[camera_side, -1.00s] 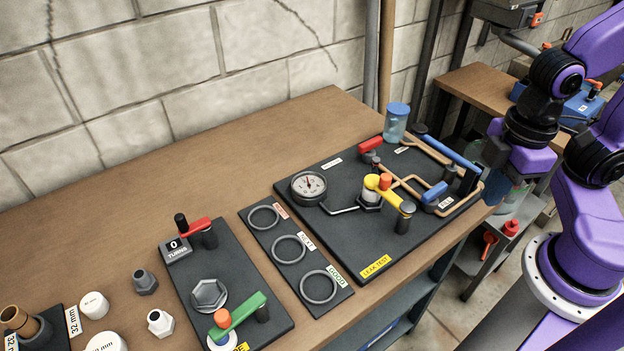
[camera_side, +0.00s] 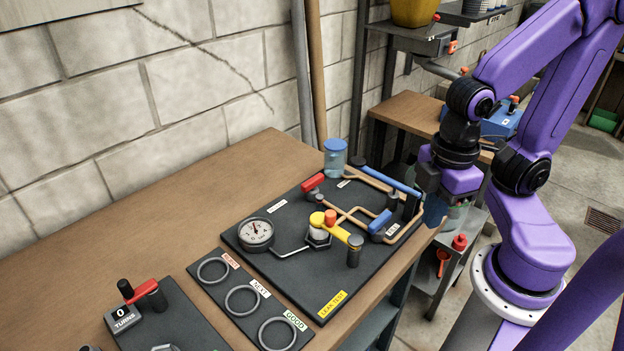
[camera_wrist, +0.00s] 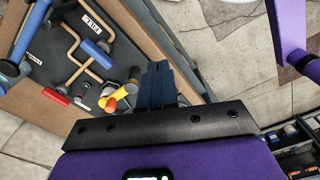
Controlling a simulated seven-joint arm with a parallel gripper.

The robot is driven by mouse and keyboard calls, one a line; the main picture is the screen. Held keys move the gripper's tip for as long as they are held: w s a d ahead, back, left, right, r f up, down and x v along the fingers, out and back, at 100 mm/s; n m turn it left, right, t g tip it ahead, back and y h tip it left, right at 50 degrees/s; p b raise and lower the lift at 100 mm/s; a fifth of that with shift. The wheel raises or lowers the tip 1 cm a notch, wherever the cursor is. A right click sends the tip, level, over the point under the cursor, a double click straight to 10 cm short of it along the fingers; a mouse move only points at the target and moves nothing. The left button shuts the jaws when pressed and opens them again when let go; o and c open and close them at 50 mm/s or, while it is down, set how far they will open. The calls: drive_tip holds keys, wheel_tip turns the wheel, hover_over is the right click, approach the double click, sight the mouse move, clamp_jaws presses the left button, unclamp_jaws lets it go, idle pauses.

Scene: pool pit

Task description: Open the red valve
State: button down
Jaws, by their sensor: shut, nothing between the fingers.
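The red valve handle (camera_side: 312,183) sits at the back left of the dark leak test panel (camera_side: 302,282), near a clear jar with a blue lid (camera_side: 335,158). It stands on a dark post and slants across the panel. My gripper (camera_side: 432,212) is off the panel's right edge, apart from the handle, beyond the long blue handle (camera_side: 390,181). In the wrist view, my gripper's dark blue fingers (camera_wrist: 163,82) are together with nothing between them. The panel's pipes and handles show to their left.
A gauge (camera_side: 256,233), a yellow lever (camera_side: 334,233) and a short blue handle (camera_side: 380,222) share the panel. A ring board (camera_side: 270,318) lies to its left. Another red lever (camera_side: 146,288) is on a separate board.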

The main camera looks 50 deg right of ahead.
drive_tip(key=w+a+m+y, duration=0.2)
drive_tip(key=a+m+y, duration=0.3)
drive_tip(key=a, duration=0.5)
drive_tip(key=w+a+m+t+y, duration=0.2)
drive_tip(key=w+a+m+t, duration=0.2)
drive_tip(key=w+m, duration=0.5)
drive_tip(key=w+d+f+m+t+h, duration=0.2)
drive_tip(key=w+d+m+t+h, duration=0.2)
drive_tip(key=w+d+m+h, duration=0.4)
drive_tip(key=d+f+m+g+h, duration=0.2)
drive_tip(key=d+m+h, duration=0.2)
drive_tip(key=d+m, duration=0.3)
drive_tip(key=shift+w+d+f, duration=0.3)
drive_tip(key=shift+w+d, duration=0.15)
